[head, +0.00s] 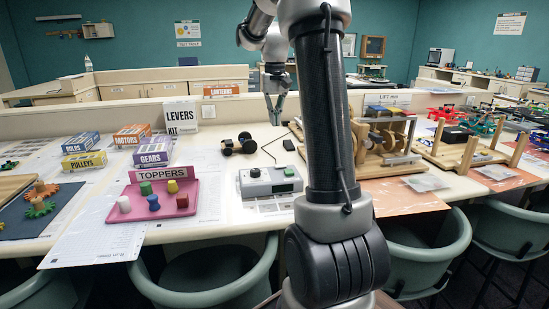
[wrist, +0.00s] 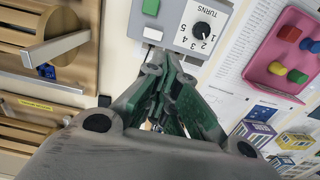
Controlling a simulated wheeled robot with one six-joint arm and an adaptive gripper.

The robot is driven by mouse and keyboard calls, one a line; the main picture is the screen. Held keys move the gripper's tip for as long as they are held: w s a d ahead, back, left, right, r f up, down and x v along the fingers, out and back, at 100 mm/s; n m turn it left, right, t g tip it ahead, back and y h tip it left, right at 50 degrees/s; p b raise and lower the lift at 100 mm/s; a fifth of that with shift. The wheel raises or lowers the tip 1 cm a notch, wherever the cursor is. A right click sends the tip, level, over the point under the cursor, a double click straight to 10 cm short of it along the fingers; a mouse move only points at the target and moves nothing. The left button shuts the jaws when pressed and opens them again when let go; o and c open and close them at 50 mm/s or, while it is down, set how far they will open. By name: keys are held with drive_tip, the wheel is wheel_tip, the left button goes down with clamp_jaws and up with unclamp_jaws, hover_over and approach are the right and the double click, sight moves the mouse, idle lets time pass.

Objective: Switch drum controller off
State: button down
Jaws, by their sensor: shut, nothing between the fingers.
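The drum controller (head: 270,189) is a grey box on the white table, left of my arm in the head view. In the wrist view the controller (wrist: 181,38) is at the top, with a black dial (wrist: 202,28) marked TURNS, a green button (wrist: 151,7) and a white patch (wrist: 152,33) by its edge. Whether the controller is on or off cannot be told. My gripper (head: 275,112) is shut and empty, above the table behind the controller in the head view. In the wrist view my gripper (wrist: 163,62) points toward the controller's white-patch side; contact cannot be judged.
A pink TOPPERS tray (head: 160,213) with coloured pegs lies left of the controller. A black wheeled item (head: 238,145) and a thin bent rod (head: 270,145) lie behind it. A wooden lift model (head: 385,160) stands right. Several kit boxes (head: 84,161) stand at left.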

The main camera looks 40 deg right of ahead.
sight(274, 167)
wheel_tip(274, 167, down, 14)
drive_tip(key=shift+f, duration=0.1)
idle(0.5)
drive_tip(key=shift+a, duration=0.1)
drive_tip(key=shift+a+f, duration=0.1)
drive_tip(key=shift+f, duration=0.2)
idle(0.3)
drive_tip(key=shift+s+d+r, duration=0.25)
drive_tip(key=shift+d+r, duration=0.15)
drive_tip(key=shift+d, duration=0.25)
drive_tip(key=shift+r, duration=0.1)
